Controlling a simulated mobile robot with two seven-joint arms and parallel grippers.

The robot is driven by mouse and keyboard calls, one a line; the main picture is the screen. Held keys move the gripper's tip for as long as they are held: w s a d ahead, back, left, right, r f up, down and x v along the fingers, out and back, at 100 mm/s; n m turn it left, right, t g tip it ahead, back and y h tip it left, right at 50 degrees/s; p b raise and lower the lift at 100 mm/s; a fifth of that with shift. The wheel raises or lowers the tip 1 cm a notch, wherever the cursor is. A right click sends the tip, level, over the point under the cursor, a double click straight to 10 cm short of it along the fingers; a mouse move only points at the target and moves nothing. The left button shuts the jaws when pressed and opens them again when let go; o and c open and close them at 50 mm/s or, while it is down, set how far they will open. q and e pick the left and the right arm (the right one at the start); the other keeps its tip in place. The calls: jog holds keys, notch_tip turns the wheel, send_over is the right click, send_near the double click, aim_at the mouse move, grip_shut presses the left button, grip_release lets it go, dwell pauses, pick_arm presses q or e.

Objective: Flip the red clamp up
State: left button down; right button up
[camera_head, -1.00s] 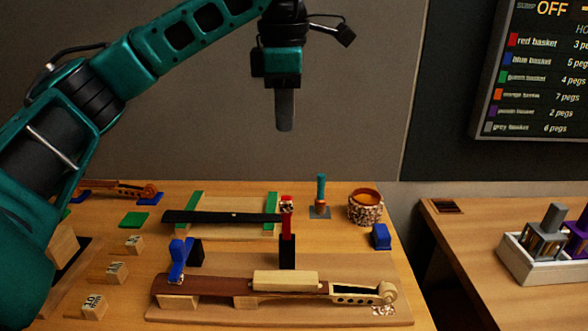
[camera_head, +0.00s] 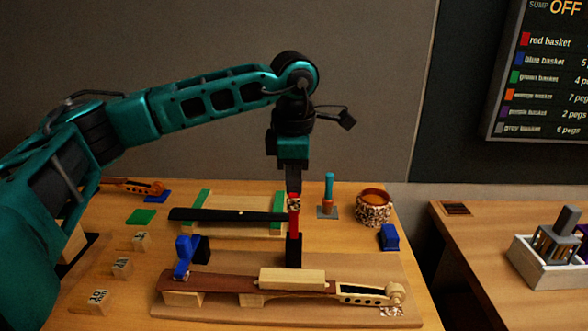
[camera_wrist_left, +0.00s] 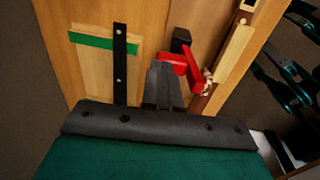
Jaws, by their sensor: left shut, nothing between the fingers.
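The red clamp (camera_head: 294,222) stands on a black base (camera_head: 293,252) behind the violin neck on the bench. In the left wrist view the clamp's red arm (camera_wrist_left: 184,63) reaches from its black base toward the neck. My left gripper (camera_head: 293,188) points down at the top of the red clamp, with its fingers shut and empty. In the left wrist view its fingertips (camera_wrist_left: 163,68) are right beside the red arm; I cannot tell whether they touch it. My right gripper is not in view.
A blue clamp (camera_head: 183,256) stands to the left at the neck (camera_head: 220,282). Behind are a black fingerboard (camera_head: 225,214), a teal-handled tool (camera_head: 328,190), a patterned cup (camera_head: 373,207) and a blue block (camera_head: 389,237). Lettered wooden blocks lie at the left.

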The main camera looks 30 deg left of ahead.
pick_arm(q)
jog(key=shift+w+a+g+h+p, duration=0.25)
jog(key=shift+w+g+p, duration=0.2)
jog(key=shift+p, duration=0.55)
jog(key=shift+w+a+f, duration=0.55)
jog(key=shift+w+f, duration=0.25)
jog(key=shift+w, duration=0.1)
jog(key=shift+s+p, duration=0.1)
jog(key=shift+p, duration=0.25)
